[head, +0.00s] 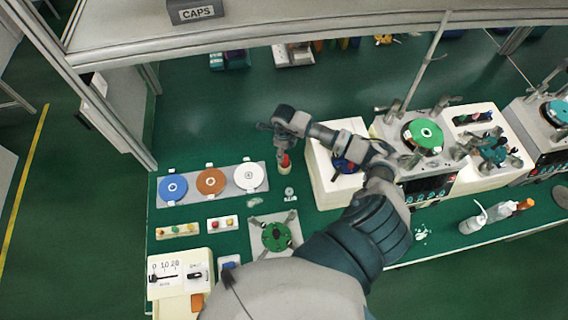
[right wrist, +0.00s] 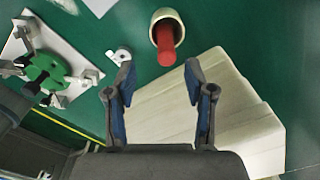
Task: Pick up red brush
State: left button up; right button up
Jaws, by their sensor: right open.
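The red brush (head: 285,160) stands in a small cream cup (head: 285,170) on the green bench, right of the white disc. In the right wrist view, the red brush (right wrist: 166,45) leans inside the round cream cup (right wrist: 178,18), its red end pointing towards me. My right gripper (head: 273,136) is just above and behind the cup in the head view. In the right wrist view, my right gripper (right wrist: 158,75) is open and empty, and the brush end lies beyond its fingertips, between their lines. The brush's lower part is hidden in the cup. My left gripper is not in view.
Blue (head: 173,187), orange (head: 211,181) and white (head: 249,176) discs lie on a grey plate to the left. A cream machine block (head: 322,180) stands close right of the cup. A green disc fixture (head: 276,237) lies in front. A small white part (right wrist: 120,57) lies near the cup.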

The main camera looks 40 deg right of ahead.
aim_at(286, 156)
jog(key=shift+f, duration=0.55)
jog(key=shift+d+f, duration=0.25)
jog(key=shift+f, duration=0.05)
jog(key=f, duration=0.2)
jog(key=d+f+p, duration=0.1)
jog(key=f, duration=0.2)
jog(key=shift+f+p, duration=0.2)
jog(key=shift+p, duration=0.1)
jog(key=shift+a, duration=0.45)
jog(key=shift+c, duration=0.5)
jog(key=c, duration=0.8)
grip_shut()
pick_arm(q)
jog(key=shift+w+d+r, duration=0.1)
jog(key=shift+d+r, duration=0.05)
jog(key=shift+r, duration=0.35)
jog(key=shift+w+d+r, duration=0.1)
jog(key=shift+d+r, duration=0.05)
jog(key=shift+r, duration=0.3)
pick_arm(e)
jog(key=shift+d, duration=0.2)
